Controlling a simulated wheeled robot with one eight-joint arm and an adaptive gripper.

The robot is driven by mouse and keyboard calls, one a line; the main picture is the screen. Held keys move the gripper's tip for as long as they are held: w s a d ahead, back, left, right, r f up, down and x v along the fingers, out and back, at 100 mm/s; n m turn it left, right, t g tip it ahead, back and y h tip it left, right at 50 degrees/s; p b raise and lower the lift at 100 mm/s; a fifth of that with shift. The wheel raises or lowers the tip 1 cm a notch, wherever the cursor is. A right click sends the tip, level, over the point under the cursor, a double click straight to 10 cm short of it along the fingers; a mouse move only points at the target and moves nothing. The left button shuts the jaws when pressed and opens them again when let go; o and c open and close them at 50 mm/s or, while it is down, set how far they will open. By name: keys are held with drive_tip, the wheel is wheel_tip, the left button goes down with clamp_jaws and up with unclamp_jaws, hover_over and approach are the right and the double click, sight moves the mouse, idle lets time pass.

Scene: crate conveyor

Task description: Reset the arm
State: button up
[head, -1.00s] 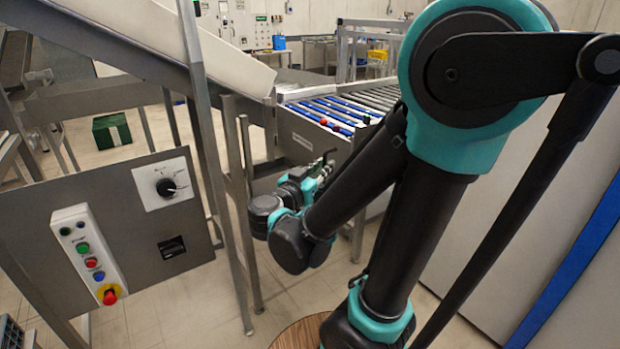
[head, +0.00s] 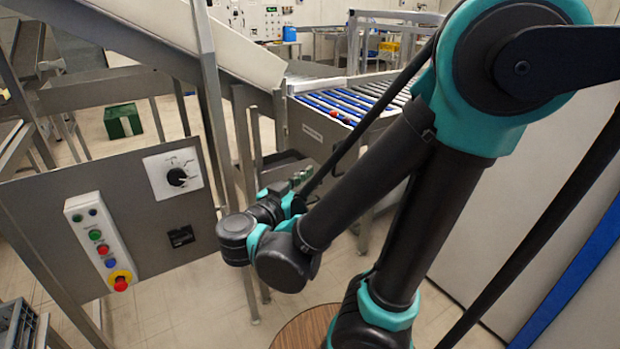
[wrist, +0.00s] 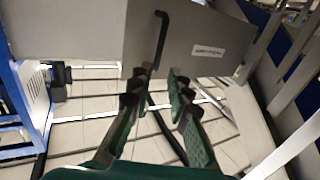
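My arm is folded down in front of my body, with its wrist in the gap between the control panel (head: 150,222) and the roller conveyor (head: 345,105). My gripper (head: 303,177) is small and partly hidden behind the arm in the head view. In the wrist view my gripper (wrist: 160,88) shows two green fingers spread apart with nothing between them. Floor tiles and a grey metal plate (wrist: 185,45) with a small white label lie beyond the fingers.
The panel carries a black rotary knob (head: 177,177) and a white button box (head: 103,240) with a red stop button. A metal post (head: 222,110) stands close to my wrist. A green box (head: 123,121) sits on the floor at the back left.

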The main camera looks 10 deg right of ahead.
drive_tip(key=shift+s+a, duration=0.15)
drive_tip(key=shift+s, duration=0.05)
drive_tip(key=shift+w, duration=0.1)
drive_tip(key=w+a+r+n+t+y, duration=0.4)
drive_tip(key=w+a+r+t+y, duration=0.2)
drive_tip(key=w+r+t+y, duration=0.25)
drive_tip(key=w+a+f+n+g+y, duration=0.35)
drive_tip(key=a+n+y, duration=0.4)
drive_tip(key=y, duration=0.35)
drive_tip(key=s+d+f+n+g+h, duration=0.1)
drive_tip(key=s+d+f+g, duration=0.2)
drive_tip(key=f, duration=0.6)
drive_tip(key=s+d+f+g+h, duration=0.1)
drive_tip(key=d+f+g, duration=0.25)
drive_tip(key=f, duration=0.45)
drive_tip(key=s+d+f+m+g+h, duration=0.3)
drive_tip(key=s+d+f+g+h, duration=0.2)
drive_tip(key=s+d+f, duration=0.5)
drive_tip(key=shift+s+d+m+g, duration=0.35)
drive_tip(key=shift+s+d+g, duration=0.5)
drive_tip(key=shift+g, duration=0.3)
